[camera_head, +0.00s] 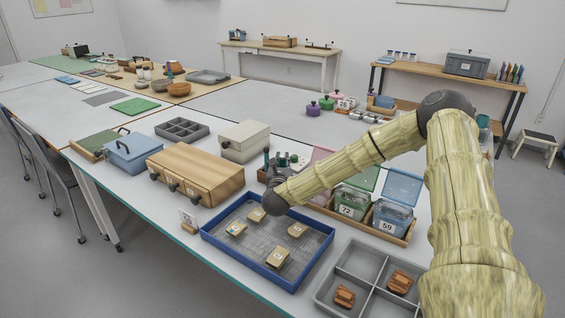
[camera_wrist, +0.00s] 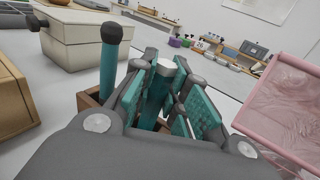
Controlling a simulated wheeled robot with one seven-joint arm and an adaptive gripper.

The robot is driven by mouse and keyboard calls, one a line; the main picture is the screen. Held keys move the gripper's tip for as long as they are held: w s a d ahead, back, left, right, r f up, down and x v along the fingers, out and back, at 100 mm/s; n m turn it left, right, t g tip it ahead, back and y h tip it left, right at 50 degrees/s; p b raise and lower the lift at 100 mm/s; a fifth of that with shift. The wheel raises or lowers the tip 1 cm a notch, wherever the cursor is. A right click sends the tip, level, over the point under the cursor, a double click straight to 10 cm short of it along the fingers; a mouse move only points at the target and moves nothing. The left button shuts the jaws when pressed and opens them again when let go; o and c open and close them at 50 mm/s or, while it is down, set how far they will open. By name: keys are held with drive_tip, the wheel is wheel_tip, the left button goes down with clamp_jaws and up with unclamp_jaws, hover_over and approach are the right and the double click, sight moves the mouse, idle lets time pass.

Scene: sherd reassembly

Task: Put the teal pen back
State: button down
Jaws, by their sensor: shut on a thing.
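My gripper (camera_wrist: 165,95) reaches down at a small wooden holder (camera_wrist: 90,101) and its textured teal finger pads close on an upright teal pen (camera_wrist: 155,100) with a pale top. The pen's lower end is hidden, so I cannot tell how deep it sits. Another teal stick with a round black top (camera_wrist: 108,65) stands upright to the left, in the holder. In the head view the gripper is mostly hidden by my dark wrist, beside the holder (camera_head: 263,175) behind the blue tray.
The blue tray (camera_head: 318,258) with several numbered sherds lies in front. A wooden drawer box (camera_head: 195,172) and a cream box (camera_head: 244,141) are at left. Lidded bins (camera_head: 352,203) stand at right, with a pink lid (camera_wrist: 285,110) close to my gripper. A grey divided tray (camera_head: 372,262) is nearer.

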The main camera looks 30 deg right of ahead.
drive_tip(key=shift+f, duration=0.1)
drive_tip(key=c, duration=1.4)
unclamp_jaws()
drive_tip(key=b+v, duration=0.1)
drive_tip(key=v, duration=1.1)
drive_tip(key=shift+b, duration=0.35)
